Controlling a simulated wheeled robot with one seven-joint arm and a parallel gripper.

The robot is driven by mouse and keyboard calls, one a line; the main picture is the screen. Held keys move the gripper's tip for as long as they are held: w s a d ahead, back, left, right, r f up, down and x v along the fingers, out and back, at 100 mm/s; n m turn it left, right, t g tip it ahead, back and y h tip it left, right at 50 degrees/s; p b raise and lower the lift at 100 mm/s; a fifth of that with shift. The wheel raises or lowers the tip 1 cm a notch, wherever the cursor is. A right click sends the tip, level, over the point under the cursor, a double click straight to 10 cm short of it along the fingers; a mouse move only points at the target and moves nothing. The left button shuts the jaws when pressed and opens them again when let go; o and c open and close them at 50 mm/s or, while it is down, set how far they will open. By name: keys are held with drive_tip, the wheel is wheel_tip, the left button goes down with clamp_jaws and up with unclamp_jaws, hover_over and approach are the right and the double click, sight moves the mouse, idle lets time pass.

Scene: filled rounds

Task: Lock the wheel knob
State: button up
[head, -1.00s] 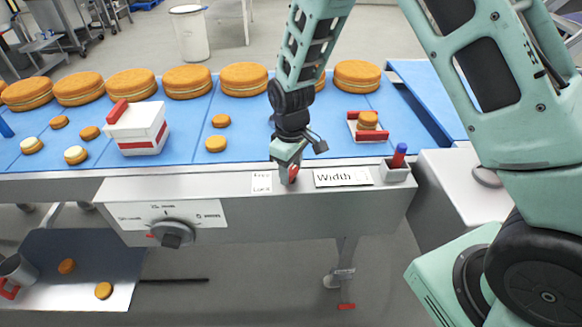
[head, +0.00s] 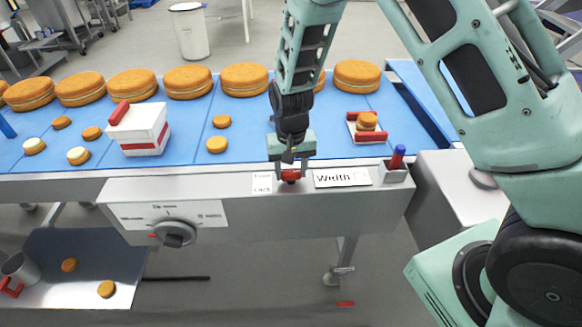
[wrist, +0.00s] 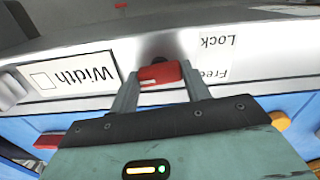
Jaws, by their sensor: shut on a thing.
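A small red knob (wrist: 161,75) sits on the grey conveyor rail, between the Free/Lock label (head: 262,183) and the Width label (head: 342,177). My gripper (wrist: 160,82) is shut on this red knob, with one finger at each side of it in the wrist view. In the head view my gripper (head: 290,176) points down at the rail, and the knob shows red between its fingers. A larger dark dial (head: 174,234) is on the front panel at the left, apart from my gripper.
A blue conveyor belt (head: 255,112) carries several large filled rounds along its far side and smaller ones nearer. A white and red box (head: 140,130) stands on the belt. A holder (head: 394,172) with a red and blue piece stands right of the Width label.

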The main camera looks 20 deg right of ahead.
sight(291, 172)
drive_tip(key=shift+m, duration=0.5)
drive_tip(key=shift+o, duration=0.2)
drive_tip(key=o, duration=1)
drive_tip(key=shift+c, duration=0.2)
wheel_tip(291, 172, up, 18)
drive_tip(key=b, duration=0.1)
drive_tip(key=shift+f+b, duration=0.25)
drive_tip(key=shift+b, duration=0.15)
drive_tip(key=s+a+n, duration=0.3)
drive_tip(key=s+n, duration=0.2)
drive_tip(key=s, duration=0.8)
drive_tip(key=s+a+n, duration=0.3)
drive_tip(key=s+n, duration=0.3)
drive_tip(key=s, duration=0.8)
drive_tip(key=shift+a+f+y, duration=0.15)
drive_tip(key=shift+f+y, duration=0.1)
drive_tip(key=shift+y, duration=0.05)
